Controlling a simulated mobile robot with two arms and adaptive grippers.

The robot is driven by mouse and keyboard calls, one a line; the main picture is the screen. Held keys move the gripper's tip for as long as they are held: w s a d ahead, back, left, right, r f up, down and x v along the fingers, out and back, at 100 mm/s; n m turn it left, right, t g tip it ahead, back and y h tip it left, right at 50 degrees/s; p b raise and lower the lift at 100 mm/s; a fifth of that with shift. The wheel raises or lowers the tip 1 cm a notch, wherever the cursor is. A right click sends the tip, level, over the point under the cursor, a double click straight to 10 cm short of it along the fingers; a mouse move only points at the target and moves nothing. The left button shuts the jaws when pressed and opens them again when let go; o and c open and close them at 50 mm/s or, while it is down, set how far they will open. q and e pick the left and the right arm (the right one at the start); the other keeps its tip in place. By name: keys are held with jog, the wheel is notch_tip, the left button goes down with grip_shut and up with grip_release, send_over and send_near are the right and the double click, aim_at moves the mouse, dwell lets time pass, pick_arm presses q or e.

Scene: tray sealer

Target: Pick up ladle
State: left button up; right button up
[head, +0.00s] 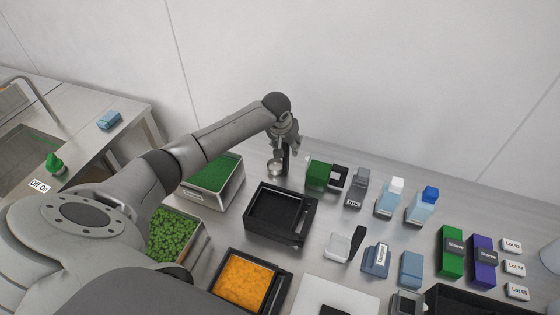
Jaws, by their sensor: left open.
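A ladle with a small round metal bowl (274,169) is at the back of the steel table, near the wall. A dark upright piece beside the bowl looks like its handle, but it is partly mixed with the gripper in the picture. My left gripper (284,151) reaches in from the left and points down right at the ladle. Its fingers are open; whether they touch the handle is too small to tell. My right gripper is not in view.
Green-filled trays (213,176) stand left of the ladle, beneath my left arm. A black tray (252,224) is in front, with an orange-filled tray (228,267) nearer. A green box (318,175) and several bottles stand to the right. The wall is close behind.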

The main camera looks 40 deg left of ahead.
pick_arm(q)
grip_shut()
jog(key=shift+r, duration=0.1)
dwell(0.3)
